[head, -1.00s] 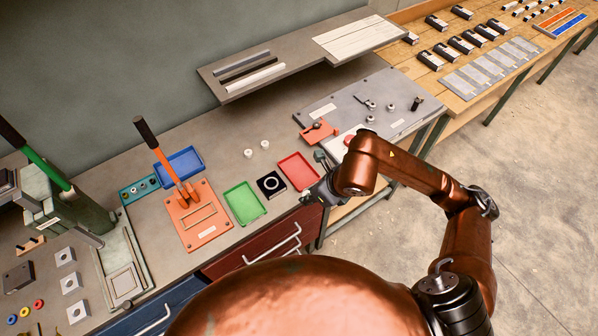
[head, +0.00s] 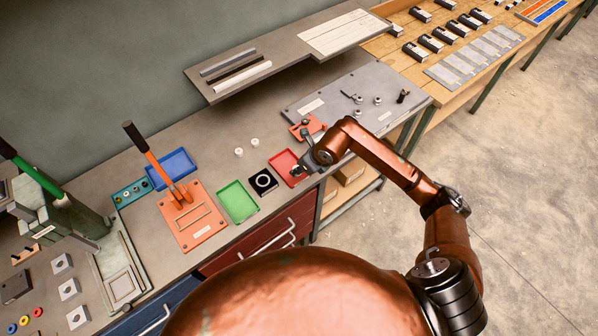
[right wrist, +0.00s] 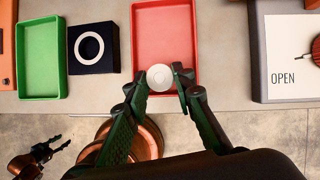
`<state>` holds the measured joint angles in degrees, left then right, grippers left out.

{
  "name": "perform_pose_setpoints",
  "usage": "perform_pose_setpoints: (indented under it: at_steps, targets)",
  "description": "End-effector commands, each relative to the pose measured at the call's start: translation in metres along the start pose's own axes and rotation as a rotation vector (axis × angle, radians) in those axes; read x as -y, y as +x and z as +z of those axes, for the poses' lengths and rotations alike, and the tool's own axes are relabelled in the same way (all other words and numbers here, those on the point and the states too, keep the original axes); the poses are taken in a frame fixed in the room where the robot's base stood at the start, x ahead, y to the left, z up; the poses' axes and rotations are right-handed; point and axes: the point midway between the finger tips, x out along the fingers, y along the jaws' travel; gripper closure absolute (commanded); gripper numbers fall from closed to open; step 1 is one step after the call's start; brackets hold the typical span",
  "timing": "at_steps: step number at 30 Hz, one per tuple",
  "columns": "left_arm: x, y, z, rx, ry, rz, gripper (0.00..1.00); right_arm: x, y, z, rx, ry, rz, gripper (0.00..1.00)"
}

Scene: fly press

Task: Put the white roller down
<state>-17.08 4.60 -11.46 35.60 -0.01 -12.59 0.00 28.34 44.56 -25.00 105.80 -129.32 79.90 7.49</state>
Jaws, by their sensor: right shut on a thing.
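My right gripper (right wrist: 160,82) is shut on a white roller (right wrist: 159,77), seen end-on between the fingertips in the right wrist view. The roller appears over the front part of the red tray (right wrist: 165,28); its height above the tray floor is hard to tell. In the head view my right gripper (head: 299,168) is at the right front of the red tray (head: 281,161), and the held roller is not clear there. Two other white rollers (head: 239,152) (head: 254,142) stand on the bench behind. My left gripper (right wrist: 25,167) shows small at the lower left of the right wrist view.
Left of the red tray are a black block with a white ring (head: 263,182) and a green tray (head: 238,203). An orange lever press (head: 194,214) and a blue tray (head: 171,168) stand further left. A grey plate with fittings (head: 345,100) lies to the right.

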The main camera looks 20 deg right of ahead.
Motion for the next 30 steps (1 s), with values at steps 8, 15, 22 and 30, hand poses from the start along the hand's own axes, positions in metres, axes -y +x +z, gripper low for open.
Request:
perform_pose_setpoints:
  at_steps: [8,15,22,30]
  targets:
    - [0.0,-0.009,0.002,0.003,-0.001,0.0,0.6,0.002,0.029,-0.012,-0.001,0.003,0.003,0.94]
    - [0.0,-0.009,0.002,0.003,-0.001,0.0,0.6,0.003,0.033,-0.014,0.0,-0.001,0.0,0.94]
    - [0.0,-0.007,0.002,0.003,-0.001,0.0,0.6,0.003,0.035,-0.015,0.0,0.0,0.0,0.71]
    - [0.0,-0.007,0.002,0.003,-0.001,0.0,0.6,0.003,0.035,-0.015,0.0,0.0,0.0,0.59]
